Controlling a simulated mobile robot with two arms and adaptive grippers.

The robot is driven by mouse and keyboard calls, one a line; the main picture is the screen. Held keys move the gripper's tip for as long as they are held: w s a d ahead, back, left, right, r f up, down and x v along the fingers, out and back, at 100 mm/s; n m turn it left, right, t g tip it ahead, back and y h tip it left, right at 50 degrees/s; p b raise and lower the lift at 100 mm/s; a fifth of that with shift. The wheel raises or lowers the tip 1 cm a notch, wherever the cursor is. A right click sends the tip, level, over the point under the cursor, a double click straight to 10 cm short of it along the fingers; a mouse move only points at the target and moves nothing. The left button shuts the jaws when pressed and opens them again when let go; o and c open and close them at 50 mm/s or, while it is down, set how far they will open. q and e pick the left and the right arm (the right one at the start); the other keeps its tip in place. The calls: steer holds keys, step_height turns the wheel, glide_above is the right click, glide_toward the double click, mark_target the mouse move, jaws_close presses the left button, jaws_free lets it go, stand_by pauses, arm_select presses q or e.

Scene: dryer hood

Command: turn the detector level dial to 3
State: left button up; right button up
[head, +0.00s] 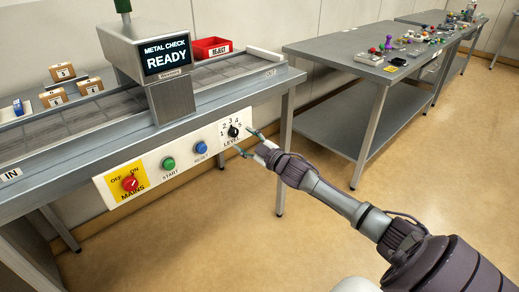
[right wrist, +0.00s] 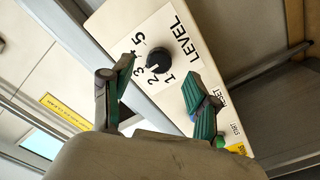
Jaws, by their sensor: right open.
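The detector level dial (head: 233,131) is a small black knob on the cream front panel, with the numbers 1 to 5 around it and LEVEL below. In the right wrist view the dial (right wrist: 158,60) shows a small white mark that seems to point near 2, though it is too small to be sure. My right gripper (head: 246,142) is open just in front of the dial. Its green-padded fingers (right wrist: 160,74) stand apart on either side of the dial in the wrist view, with no clear contact. My left gripper is out of view.
Along the same panel are a blue RESET button (head: 201,148), a green START button (head: 168,163) and a red MAINS switch (head: 130,183). The detector screen (head: 166,58) reads METAL CHECK READY. A steel table (head: 335,48) stands to the right, with open floor between.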

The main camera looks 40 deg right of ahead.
steer(key=s, duration=0.8)
steer(key=shift+d, duration=0.3)
steer(key=shift+f, duration=0.1)
